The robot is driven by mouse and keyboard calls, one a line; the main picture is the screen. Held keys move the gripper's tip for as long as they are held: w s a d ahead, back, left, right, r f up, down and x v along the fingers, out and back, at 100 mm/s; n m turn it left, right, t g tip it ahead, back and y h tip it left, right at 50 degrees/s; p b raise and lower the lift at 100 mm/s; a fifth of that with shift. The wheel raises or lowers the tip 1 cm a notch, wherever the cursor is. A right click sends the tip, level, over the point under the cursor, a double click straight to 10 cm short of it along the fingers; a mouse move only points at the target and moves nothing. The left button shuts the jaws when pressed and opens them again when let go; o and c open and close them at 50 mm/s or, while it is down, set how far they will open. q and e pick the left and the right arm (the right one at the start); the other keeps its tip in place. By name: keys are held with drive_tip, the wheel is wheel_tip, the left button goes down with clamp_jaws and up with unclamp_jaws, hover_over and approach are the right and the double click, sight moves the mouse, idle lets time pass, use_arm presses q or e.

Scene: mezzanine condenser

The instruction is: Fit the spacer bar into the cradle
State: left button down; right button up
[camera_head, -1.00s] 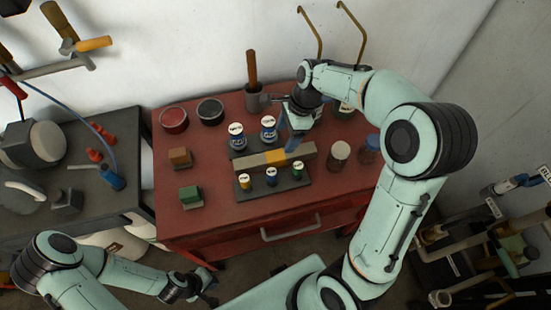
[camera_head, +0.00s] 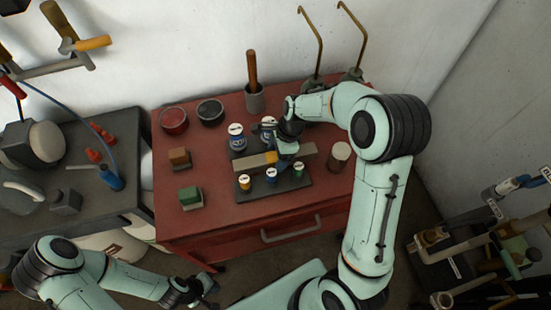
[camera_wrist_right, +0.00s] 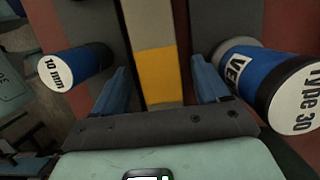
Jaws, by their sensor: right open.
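The spacer bar (camera_head: 249,163) is a long grey-beige bar with a yellow middle band. It lies across a dark base plate (camera_head: 255,194), between two rows of round-capped cylinders; I take this plate to be the cradle, but cannot see how the bar is seated. My right gripper (camera_head: 281,160) is over the bar near the yellow band. In the right wrist view, the open blue fingers (camera_wrist_right: 161,92) stand either side of the bar (camera_wrist_right: 150,22), with gaps showing. My left gripper (camera_head: 207,292) is low at the front, away from the cabinet; its jaws are unclear.
A blue cylinder (camera_wrist_right: 70,66) and a larger blue one (camera_wrist_right: 245,75) flank the fingers closely. On the red cabinet (camera_head: 225,220) stand a brown block (camera_head: 179,158), a green block (camera_head: 190,197), two round dishes, a grey cup (camera_head: 255,100) and a capped jar (camera_head: 339,156).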

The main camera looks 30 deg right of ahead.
clamp_jaws()
drive_tip(key=shift+w, duration=0.1)
drive_tip(key=shift+r, duration=0.2)
